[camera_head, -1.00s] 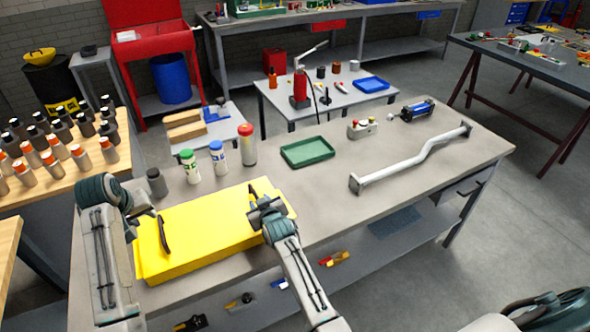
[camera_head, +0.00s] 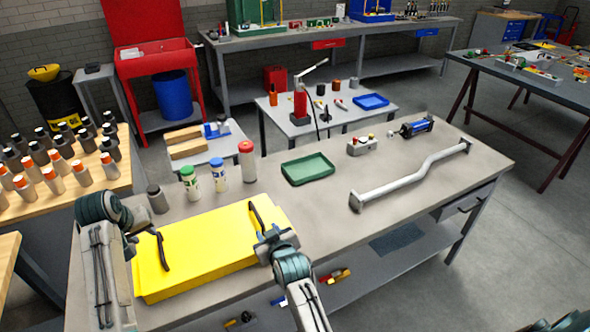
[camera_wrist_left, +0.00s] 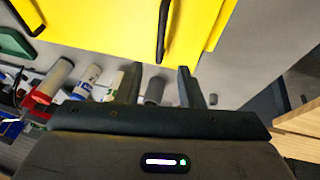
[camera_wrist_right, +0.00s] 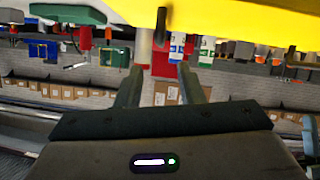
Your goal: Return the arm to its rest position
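A yellow panel (camera_head: 205,248) with two black handles lies flat on the grey workbench (camera_head: 330,220). My left gripper (camera_head: 148,232) is open beside the panel's left handle (camera_head: 162,250). In the left wrist view the fingers (camera_wrist_left: 158,82) are spread and empty, and a handle (camera_wrist_left: 162,30) lies beyond their tips. My right gripper (camera_head: 265,236) is just on the near side of the right handle (camera_head: 256,217). In the right wrist view its fingers (camera_wrist_right: 160,82) are apart and empty, with a handle (camera_wrist_right: 162,25) beyond them. Both handles are clear of the fingers.
Spray cans and bottles (camera_head: 218,175) stand behind the panel. A green tray (camera_head: 308,168), a bent grey bar (camera_head: 410,175) and a small button box (camera_head: 362,146) lie farther right. A wooden table (camera_head: 95,170) with several bottles stands at left. The bench front holds small parts below.

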